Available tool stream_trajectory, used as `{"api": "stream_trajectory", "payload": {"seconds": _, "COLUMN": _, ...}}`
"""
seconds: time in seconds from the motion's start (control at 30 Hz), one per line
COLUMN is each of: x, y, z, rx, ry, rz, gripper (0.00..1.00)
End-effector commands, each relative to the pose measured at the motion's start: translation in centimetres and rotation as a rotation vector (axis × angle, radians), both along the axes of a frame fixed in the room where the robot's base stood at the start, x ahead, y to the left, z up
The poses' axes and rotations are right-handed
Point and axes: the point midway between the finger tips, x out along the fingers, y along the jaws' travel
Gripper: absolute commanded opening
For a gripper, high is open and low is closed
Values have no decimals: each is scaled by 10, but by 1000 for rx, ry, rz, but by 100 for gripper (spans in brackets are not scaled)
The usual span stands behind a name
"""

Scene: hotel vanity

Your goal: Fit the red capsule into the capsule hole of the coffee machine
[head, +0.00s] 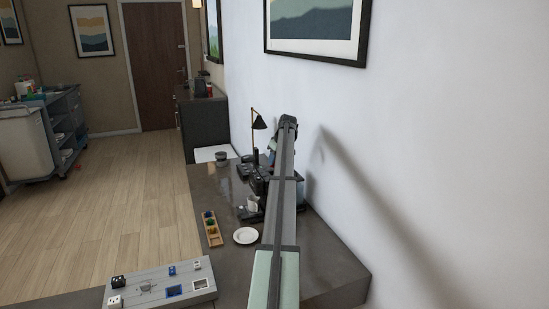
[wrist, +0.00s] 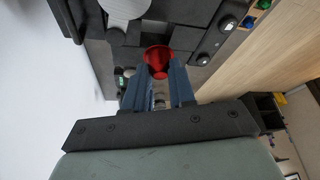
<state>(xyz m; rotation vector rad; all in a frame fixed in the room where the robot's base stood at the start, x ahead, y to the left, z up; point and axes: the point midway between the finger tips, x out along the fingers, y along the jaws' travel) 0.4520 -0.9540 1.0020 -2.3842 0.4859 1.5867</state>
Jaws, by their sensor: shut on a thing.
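The red capsule (wrist: 158,58) shows in the wrist view between the tips of my gripper (wrist: 158,82). I cannot make out the capsule hole, nor tell whether the capsule touches the machine. In the head view the black coffee machine (head: 255,187) stands on the counter against the wall, partly hidden by my arm.
A wooden tray (head: 212,231) with several coloured capsules lies on the dark counter (head: 320,262), left of a white plate (head: 246,236). A black lamp (head: 258,121) stands behind the machine. A grey board (head: 150,288) is at the front. The wall is close on the right.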

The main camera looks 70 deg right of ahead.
Motion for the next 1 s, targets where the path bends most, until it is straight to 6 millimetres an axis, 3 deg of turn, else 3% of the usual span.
{"api": "stream_trajectory", "payload": {"seconds": 1.0, "x": 0, "y": 0, "z": -42, "rx": 1, "ry": 1, "rz": 0, "gripper": 0}}
